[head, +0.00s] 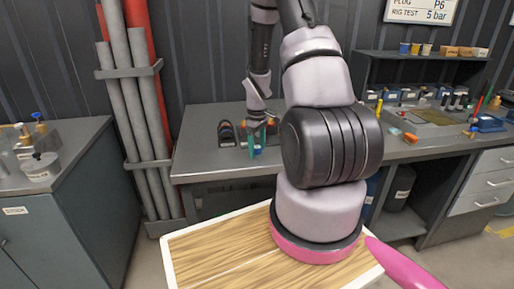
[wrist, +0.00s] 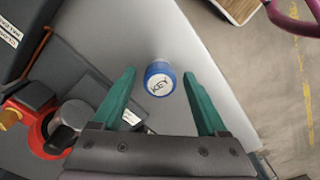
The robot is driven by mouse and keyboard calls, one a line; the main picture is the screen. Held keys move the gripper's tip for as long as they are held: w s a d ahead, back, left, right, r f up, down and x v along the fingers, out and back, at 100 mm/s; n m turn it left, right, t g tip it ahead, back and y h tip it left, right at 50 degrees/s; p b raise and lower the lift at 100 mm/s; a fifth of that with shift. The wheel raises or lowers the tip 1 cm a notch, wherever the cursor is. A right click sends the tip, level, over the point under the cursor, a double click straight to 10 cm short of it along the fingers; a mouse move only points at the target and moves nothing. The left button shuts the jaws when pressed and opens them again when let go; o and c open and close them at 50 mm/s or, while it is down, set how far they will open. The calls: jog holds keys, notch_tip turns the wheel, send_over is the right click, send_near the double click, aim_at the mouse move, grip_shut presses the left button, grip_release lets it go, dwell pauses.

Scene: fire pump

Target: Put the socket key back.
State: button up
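My gripper (wrist: 165,88) is open in the wrist view, with its two green fingers spread apart. A small blue round-topped item (wrist: 158,82) with a pale top and a dark mark stands on the grey bench between the fingers, apart from both. I cannot tell from its top whether it is the socket key. In the head view my gripper (head: 258,143) is over the left part of the workbench, and the blue item (head: 259,151) shows small between its fingers. Nothing else in view can be made out as a socket key.
Dark holders (head: 226,133) stand on the workbench (head: 205,163) left of my gripper. In the wrist view a red ring with a grey cylinder (wrist: 70,122) lies close to the left finger. The bench's right side has a shelf (head: 425,55) and small parts. Grey pipes (head: 125,100) rise at left.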

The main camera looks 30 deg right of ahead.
notch_tip(320, 180, up, 12)
notch_tip(320, 180, up, 16)
jog(key=m+t, duration=0.3)
jog(key=m, duration=0.1)
send_over(257, 147)
jog(key=s+a, duration=0.5)
jog(key=a, duration=0.1)
jog(key=s+a+r+m+t+y, duration=0.2)
jog(key=s+a+r+m+t, duration=0.2)
jog(key=s+r, duration=0.8)
jog(key=s+a+m, duration=0.2)
jog(key=a, duration=0.1)
jog(key=shift+s+a, duration=0.2)
jog(key=shift+s, duration=0.1)
